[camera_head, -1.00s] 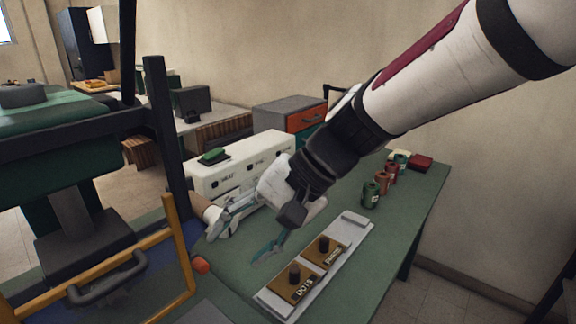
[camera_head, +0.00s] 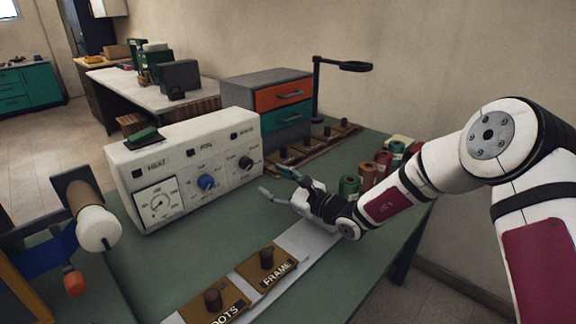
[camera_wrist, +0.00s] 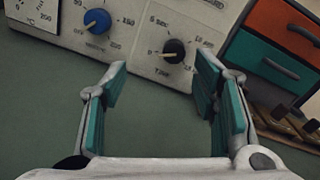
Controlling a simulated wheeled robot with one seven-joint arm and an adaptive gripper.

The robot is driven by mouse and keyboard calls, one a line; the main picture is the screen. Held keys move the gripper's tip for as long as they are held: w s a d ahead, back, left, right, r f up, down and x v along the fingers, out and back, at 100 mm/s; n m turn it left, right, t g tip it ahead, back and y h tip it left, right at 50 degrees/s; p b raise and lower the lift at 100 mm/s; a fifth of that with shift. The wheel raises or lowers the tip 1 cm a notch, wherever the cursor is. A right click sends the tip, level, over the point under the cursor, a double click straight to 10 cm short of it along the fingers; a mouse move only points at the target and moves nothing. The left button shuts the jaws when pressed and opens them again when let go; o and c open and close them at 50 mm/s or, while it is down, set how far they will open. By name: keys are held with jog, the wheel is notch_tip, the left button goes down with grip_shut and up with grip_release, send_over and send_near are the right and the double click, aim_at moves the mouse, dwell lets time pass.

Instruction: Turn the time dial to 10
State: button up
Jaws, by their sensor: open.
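The white control box (camera_head: 190,165) stands on the green table. Its right panel carries a black dial (camera_head: 245,163) with a printed scale in seconds; this appears to be the time dial. It also shows in the wrist view (camera_wrist: 174,50), with a small pale mark toward its lower left; which number it points to is not clear. A blue dial (camera_head: 206,182) sits to its left and shows in the wrist view (camera_wrist: 97,20). My gripper (camera_head: 270,182) is open and empty, its teal fingers pointing at the panel. In the wrist view my fingers (camera_wrist: 160,65) are apart, short of the black dial.
An orange-and-teal drawer unit (camera_head: 268,105) stands behind the box. Several small cans (camera_head: 350,187) are right of my gripper. Brown knob blocks labelled FRAME (camera_head: 275,272) and DOTS (camera_head: 228,308) lie in front. A green piece (camera_head: 143,134) sits atop the box.

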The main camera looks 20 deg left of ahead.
aim_at(249, 165)
jog(key=shift+w+d+f+m+t, duration=0.2)
jog(key=shift+w+d+f+m, duration=0.15)
jog(key=shift+w, duration=0.2)
jog(key=shift+w+d+f+m+t, duration=0.1)
jog(key=shift+w+f+m+t, duration=0.15)
jog(key=shift+w+f, duration=0.25)
jog(key=shift+w+a, duration=0.2)
jog(key=b+x, duration=0.1)
jog(key=x, duration=0.5)
jog(key=b+x, duration=0.1)
jog(key=x, duration=0.6)
jog(key=shift+f, duration=0.2)
jog(key=c, duration=1.2)
